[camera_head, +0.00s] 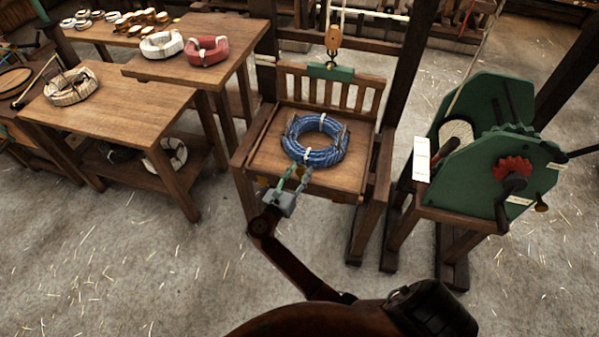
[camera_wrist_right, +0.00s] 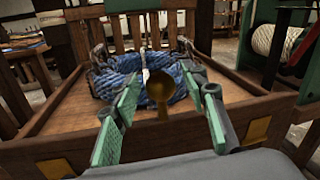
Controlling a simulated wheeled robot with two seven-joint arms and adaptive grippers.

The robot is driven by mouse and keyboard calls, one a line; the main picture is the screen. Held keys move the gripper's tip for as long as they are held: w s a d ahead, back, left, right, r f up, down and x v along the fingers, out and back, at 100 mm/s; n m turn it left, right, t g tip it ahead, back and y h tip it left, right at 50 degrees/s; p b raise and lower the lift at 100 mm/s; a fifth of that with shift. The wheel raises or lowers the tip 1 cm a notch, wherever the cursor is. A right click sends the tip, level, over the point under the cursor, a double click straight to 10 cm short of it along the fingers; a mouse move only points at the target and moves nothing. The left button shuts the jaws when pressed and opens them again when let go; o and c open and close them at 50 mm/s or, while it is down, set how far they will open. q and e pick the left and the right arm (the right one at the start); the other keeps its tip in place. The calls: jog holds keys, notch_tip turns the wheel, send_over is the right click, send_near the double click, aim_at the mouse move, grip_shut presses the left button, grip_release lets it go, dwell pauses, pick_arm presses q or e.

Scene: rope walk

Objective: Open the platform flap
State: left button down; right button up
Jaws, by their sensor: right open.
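The wooden platform (camera_head: 268,158) has a slatted back rail and carries a coil of blue rope (camera_head: 315,140) bound with white ties. In the right wrist view a wooden board, which looks like the flap (camera_wrist_right: 90,147), runs along the platform's near edge with brass plates at its ends. A brass knob (camera_wrist_right: 158,92) shows between the green fingers of my right gripper (camera_wrist_right: 161,78). The fingers are spread to either side of it; I cannot tell whether they touch it. In the head view my right gripper (camera_head: 292,178) is at the platform's near edge. My left gripper is out of view.
A pulley block (camera_head: 332,38) hangs above the platform's green top bracket (camera_head: 330,71). A green winch (camera_head: 500,150) with a crank stands close on the right. Tables (camera_head: 115,95) with rope coils are at left. The floor in front is clear.

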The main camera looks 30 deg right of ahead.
jog(key=shift+c, duration=0.3)
grip_shut()
dwell(0.5)
